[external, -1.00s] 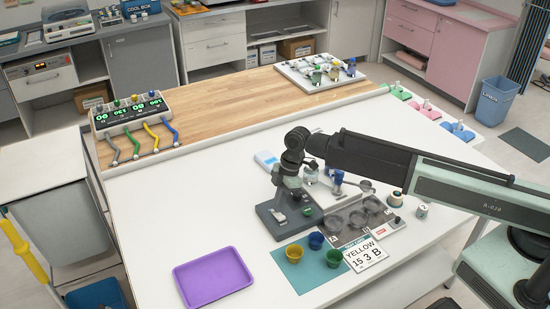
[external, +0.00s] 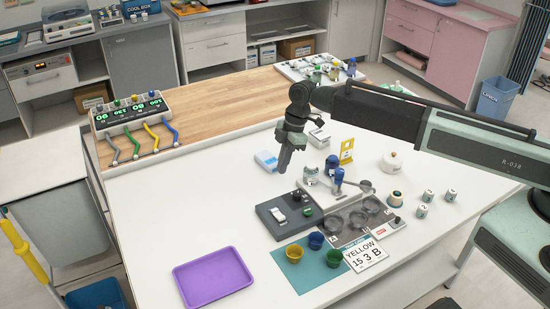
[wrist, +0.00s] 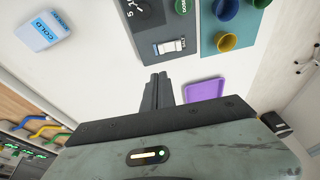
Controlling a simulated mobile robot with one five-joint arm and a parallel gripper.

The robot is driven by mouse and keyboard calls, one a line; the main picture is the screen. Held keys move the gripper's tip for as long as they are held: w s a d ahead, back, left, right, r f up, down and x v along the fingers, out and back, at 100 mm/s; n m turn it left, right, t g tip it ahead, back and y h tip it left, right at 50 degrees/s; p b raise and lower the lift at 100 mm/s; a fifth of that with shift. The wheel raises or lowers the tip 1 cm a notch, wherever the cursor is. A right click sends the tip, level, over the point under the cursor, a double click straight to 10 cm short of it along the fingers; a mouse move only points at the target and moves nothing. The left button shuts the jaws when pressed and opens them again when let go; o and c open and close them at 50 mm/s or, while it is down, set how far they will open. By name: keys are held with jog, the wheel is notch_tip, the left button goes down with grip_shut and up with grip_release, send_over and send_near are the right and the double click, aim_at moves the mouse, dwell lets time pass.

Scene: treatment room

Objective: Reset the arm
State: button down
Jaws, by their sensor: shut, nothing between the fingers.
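My gripper (external: 284,167) hangs from my arm above the white table, with its fingers pointing down. It is shut and holds nothing. It is behind and above the dark grey switch unit (external: 272,218) and apart from it. In the wrist view my closed fingers (wrist: 158,90) lie together against the white tabletop. The switch unit's white rocker (wrist: 169,46) shows beyond the fingertips in that view.
A purple tray (external: 214,277) lies at the front left. A teal mat (external: 294,270) holds yellow, blue and green cups. A white jar (external: 310,174), blue bottle (external: 332,165) and yellow stand (external: 347,150) are right of my gripper.

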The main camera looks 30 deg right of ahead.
jog(key=shift+f, duration=0.1)
jog(key=w+d+f+m+b, duration=0.1)
jog(key=d, duration=0.6)
jog(key=w+d+f+m+b, duration=0.1)
jog(key=w+d, duration=0.1)
jog(key=d, duration=0.6)
jog(key=w+d+f+m+t+b, duration=0.1)
jog(key=w+d+m, duration=0.1)
jog(key=d, duration=0.6)
jog(key=shift+d+f+h, duration=0.15)
jog(key=shift+h, duration=0.15)
jog(key=s+d+f+m+h, duration=0.1)
jog(key=s+d+m, duration=0.6)
jog(key=d, duration=0.4)
jog(key=s+d+f+m+h+b, duration=0.1)
jog(key=s+d+m, duration=0.5)
jog(key=d, duration=0.5)
jog(key=shift+s+m+g+h, duration=0.3)
jog(key=shift+s+m+h, duration=0.1)
jog(key=shift+s, duration=0.25)
